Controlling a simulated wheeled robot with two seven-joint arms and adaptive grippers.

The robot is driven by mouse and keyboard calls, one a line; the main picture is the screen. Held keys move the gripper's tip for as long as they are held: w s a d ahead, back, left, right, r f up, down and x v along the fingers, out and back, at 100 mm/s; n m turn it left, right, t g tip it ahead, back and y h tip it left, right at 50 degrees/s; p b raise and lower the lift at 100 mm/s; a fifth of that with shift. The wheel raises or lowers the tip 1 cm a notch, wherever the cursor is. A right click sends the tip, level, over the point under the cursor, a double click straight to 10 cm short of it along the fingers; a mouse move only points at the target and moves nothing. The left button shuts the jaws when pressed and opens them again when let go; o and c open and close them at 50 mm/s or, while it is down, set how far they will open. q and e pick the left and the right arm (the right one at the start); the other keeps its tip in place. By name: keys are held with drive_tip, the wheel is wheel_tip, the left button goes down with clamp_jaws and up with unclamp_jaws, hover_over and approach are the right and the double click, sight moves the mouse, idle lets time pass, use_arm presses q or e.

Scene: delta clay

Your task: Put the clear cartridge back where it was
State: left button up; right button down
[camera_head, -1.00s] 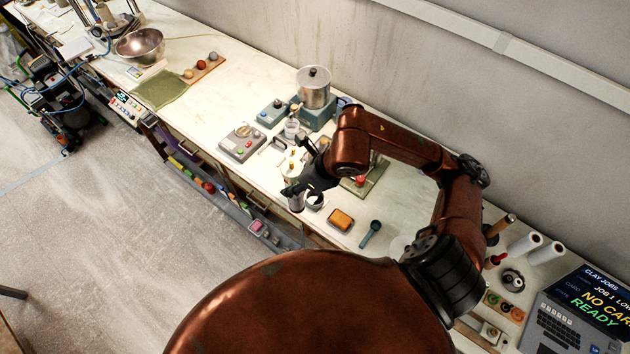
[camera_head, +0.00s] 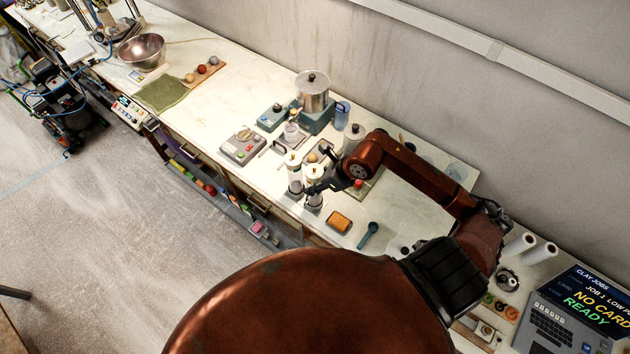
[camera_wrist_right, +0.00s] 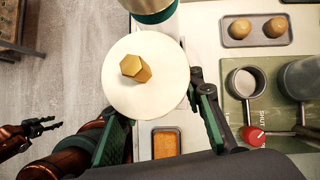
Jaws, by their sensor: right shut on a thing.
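My right gripper (camera_head: 316,187) is shut on a cartridge (camera_head: 314,174) with a pale round top and a brass hex nut. In the right wrist view this cartridge (camera_wrist_right: 115,80) fills the space between the fingers and looks upright. Its lower end and whatever is directly under it are hidden in that view. A second, similar pale cartridge (camera_head: 294,176) stands just left of it. I cannot tell from its wall whether the held one is clear. A dark gripper (camera_wrist_right: 45,128), apparently my left, shows small at the left edge of the wrist view; its jaws are unclear.
An orange sponge in a dish (camera_head: 339,221) and a teal scoop (camera_head: 368,235) lie to the right. The bench's front edge is near.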

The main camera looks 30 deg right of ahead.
drive_tip(key=c, duration=1.3)
unclamp_jaws()
drive_tip(key=shift+f, duration=0.1)
drive_tip(key=b+v, duration=0.2)
drive_tip(key=v, duration=1)
